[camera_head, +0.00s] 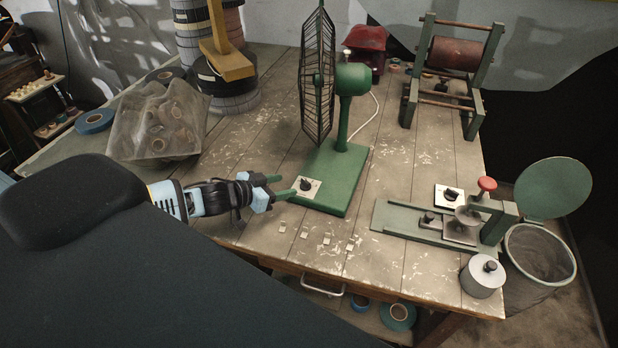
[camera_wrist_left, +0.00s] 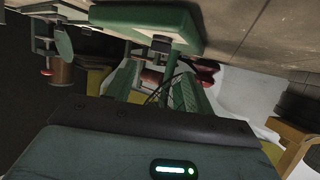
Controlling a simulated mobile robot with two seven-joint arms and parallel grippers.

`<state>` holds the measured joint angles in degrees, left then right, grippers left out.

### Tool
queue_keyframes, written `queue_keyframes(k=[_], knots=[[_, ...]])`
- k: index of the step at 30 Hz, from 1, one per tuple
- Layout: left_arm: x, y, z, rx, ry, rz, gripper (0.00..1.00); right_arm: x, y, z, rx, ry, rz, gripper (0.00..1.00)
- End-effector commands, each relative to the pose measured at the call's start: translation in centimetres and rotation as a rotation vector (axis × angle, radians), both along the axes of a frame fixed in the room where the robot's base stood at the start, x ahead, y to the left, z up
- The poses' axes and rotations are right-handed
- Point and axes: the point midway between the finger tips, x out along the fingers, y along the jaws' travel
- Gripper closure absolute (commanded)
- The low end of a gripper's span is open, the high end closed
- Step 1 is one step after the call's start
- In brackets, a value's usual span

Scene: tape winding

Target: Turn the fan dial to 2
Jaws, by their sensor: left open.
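The green fan (camera_head: 340,170) stands on the wooden table with its round wire cage facing left. Its black dial (camera_head: 306,184) sits on a small white plate at the front left of the green base. My left gripper (camera_head: 284,186) is open, just left of the dial, with its green fingers pointing at it. The fingertips look close to the dial, but I cannot tell whether they touch. In the left wrist view, the dial (camera_wrist_left: 161,45) shows between and ahead of the two open fingers (camera_wrist_left: 156,85). The dial's marks are too small to read. My right gripper is not in view.
Several small pale tiles (camera_head: 326,241) lie in front of the fan base. A green device with a red knob (camera_head: 487,184) and a grey canister (camera_head: 483,276) stand to the right. A bag of tape rolls (camera_head: 158,125) lies behind my left arm.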

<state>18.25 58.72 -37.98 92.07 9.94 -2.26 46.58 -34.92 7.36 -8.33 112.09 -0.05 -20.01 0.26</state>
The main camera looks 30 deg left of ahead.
Motion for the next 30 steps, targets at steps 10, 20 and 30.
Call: queue_keyframes(k=[10,20,30], knots=[[1.4,-0.5,-0.8,-0.001,0.001,0.0,0.47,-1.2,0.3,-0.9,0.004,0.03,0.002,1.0],[4.9,-1.9,-2.3,0.0,0.001,0.0,0.47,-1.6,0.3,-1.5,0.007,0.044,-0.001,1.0],[6.7,-2.5,-3.0,-0.001,0.0,0.0,0.47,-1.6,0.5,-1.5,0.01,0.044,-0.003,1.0]])
